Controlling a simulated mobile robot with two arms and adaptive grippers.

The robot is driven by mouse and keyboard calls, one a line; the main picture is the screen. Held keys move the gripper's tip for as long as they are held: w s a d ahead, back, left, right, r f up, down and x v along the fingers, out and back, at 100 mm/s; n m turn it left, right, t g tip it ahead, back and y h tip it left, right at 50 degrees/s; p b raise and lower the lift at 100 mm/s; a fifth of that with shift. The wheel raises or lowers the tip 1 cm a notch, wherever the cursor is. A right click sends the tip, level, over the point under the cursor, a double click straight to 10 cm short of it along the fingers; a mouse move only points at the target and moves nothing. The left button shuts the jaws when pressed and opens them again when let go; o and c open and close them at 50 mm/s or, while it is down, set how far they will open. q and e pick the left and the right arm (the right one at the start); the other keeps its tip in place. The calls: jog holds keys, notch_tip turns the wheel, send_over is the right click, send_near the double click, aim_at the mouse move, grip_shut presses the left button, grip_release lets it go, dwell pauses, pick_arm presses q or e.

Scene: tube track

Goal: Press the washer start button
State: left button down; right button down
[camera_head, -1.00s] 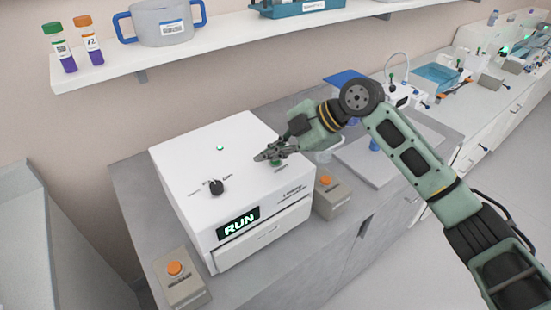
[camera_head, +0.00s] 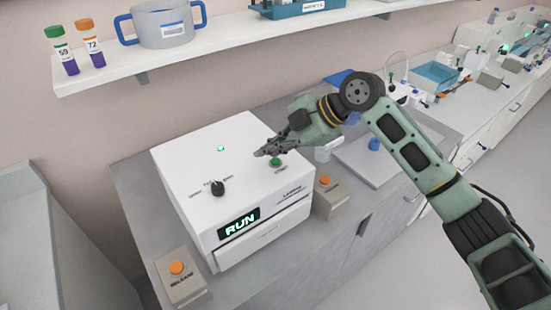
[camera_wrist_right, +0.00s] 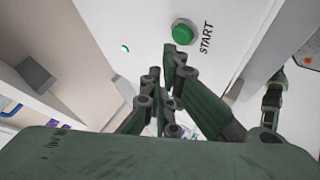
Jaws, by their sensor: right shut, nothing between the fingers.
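The washer (camera_head: 225,180) is a white box on the grey bench. Its front display (camera_head: 239,222) reads RUN in green. The green start button (camera_head: 276,162) is on its top near the right rear edge. In the right wrist view the green button (camera_wrist_right: 182,33) stands next to the word START. My right gripper (camera_head: 262,153) is shut and empty, above the washer top, just left of and above the button, apart from it. The fingers (camera_wrist_right: 160,75) also show in the wrist view, with the button beyond their tips. My left gripper is not in view.
A black knob (camera_head: 217,188) and a small green light (camera_head: 220,149) are on the washer top. Boxes with orange buttons stand at its front left (camera_head: 177,268) and right (camera_head: 325,181). A shelf (camera_head: 225,38) with tubes and a tub runs above.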

notch_tip(320, 180, up, 5)
jog(key=p, duration=0.3)
jog(key=shift+p, duration=0.3)
jog(key=shift+d, duration=0.1)
dwell(0.5)
